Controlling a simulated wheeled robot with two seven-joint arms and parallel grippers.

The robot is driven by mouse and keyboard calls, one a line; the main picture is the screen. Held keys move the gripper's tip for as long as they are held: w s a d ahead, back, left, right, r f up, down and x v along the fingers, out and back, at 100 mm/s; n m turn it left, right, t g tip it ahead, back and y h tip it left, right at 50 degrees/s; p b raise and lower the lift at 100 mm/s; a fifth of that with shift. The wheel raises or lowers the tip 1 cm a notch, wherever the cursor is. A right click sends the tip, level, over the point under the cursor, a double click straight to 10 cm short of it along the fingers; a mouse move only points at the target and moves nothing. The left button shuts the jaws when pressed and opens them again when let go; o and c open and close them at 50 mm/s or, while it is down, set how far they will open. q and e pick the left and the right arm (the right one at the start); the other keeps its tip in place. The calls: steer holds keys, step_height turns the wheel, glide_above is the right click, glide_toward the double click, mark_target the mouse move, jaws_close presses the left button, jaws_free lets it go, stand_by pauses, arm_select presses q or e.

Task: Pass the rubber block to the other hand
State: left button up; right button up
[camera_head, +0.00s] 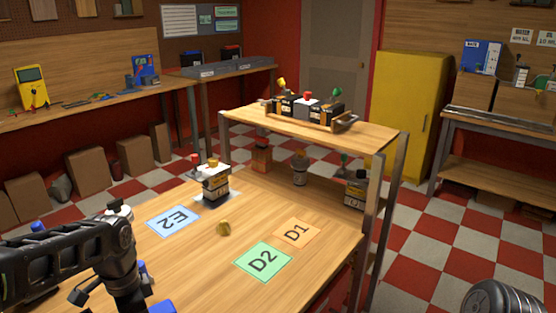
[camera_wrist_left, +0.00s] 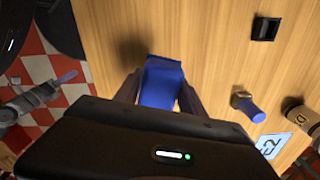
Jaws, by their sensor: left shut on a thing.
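The rubber block is a blue piece (camera_wrist_left: 162,84) between the two dark fingers of my left gripper (camera_wrist_left: 158,92) in the left wrist view. The left gripper is shut on it, over the wooden table (camera_wrist_left: 205,55). In the head view my left arm comes in at the lower left. A blue patch (camera_head: 161,307) at the bottom edge there is probably the same block. The lower part of the gripper is cut off or hidden.
Cards E2 (camera_head: 173,221), D2 (camera_head: 263,261) and D1 (camera_head: 297,232) lie on the table. A raised wooden shelf (camera_head: 370,140) stands at the back. A blue-ended part (camera_wrist_left: 251,107) lies right of the held block.

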mark_target(170, 303)
arm_select(q)
steer(key=shift+w+a+r+n, duration=0.1)
steer(key=shift+w+r+n, duration=0.1)
steer(key=shift+n, duration=0.7)
steer(key=w+d+n, duration=0.1)
steer(key=w+n, duration=0.1)
steer(key=n, duration=0.1)
steer(key=w+d+f+n, duration=0.1)
steer(key=w+n, duration=0.1)
steer(key=n, duration=0.1)
steer(key=w+d+f+n, duration=0.1)
steer(key=w+d+n, duration=0.1)
steer(key=w, duration=0.1)
steer(key=shift+w+n, duration=0.1)
steer(key=shift+n, duration=0.3)
steer(key=w+d+f, duration=0.1)
steer(key=d, duration=0.1)
steer(key=d+f, duration=0.1)
steer(key=d, duration=0.2)
steer(key=w+d+f, duration=0.1)
steer(key=d, duration=0.1)
steer(key=shift+w+d+f, duration=0.1)
steer(key=shift+w+d, duration=0.25)
steer(key=shift+d, duration=0.05)
steer(key=shift+d+m, duration=0.3)
